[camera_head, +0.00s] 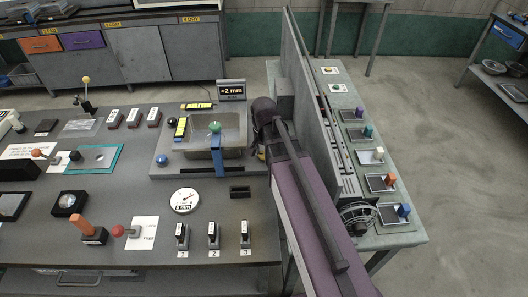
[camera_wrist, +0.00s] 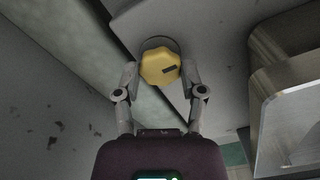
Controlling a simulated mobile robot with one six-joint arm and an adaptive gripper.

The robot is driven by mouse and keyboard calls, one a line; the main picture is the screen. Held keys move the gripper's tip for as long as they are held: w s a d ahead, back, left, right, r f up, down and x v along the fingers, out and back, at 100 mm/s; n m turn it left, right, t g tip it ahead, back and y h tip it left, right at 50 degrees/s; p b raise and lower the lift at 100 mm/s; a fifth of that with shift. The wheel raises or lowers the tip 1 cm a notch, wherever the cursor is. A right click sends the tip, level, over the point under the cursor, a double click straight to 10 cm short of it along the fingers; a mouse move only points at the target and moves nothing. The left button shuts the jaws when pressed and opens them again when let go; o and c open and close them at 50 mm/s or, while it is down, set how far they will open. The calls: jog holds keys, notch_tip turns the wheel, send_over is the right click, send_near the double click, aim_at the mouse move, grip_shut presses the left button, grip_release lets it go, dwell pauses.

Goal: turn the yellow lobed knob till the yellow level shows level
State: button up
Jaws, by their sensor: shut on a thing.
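The yellow lobed knob (camera_wrist: 160,67) has a dark mark on its face and sits between the fingers of my gripper (camera_wrist: 161,72) in the wrist view. The fingers are shut on its left and right sides. In the head view my arm hides most of the knob; a bit of yellow (camera_head: 261,153) shows by the basin's right side. Two yellow bars lie on the basin's rim: one at the back (camera_head: 196,106), one at the left (camera_head: 181,127). Their bubbles are too small to read. A display (camera_head: 231,90) behind the basin reads +2 mm.
A tall grey panel (camera_head: 318,110) stands close right of my arm. Several numbered switches (camera_head: 213,236) stand in front. A metal-edged box (camera_wrist: 262,120) is right of my gripper.

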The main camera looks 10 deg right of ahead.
jog(key=shift+w, duration=0.1)
jog(key=o, duration=1.1)
jog(key=shift+o, duration=0.2)
jog(key=shift+n, duration=0.4)
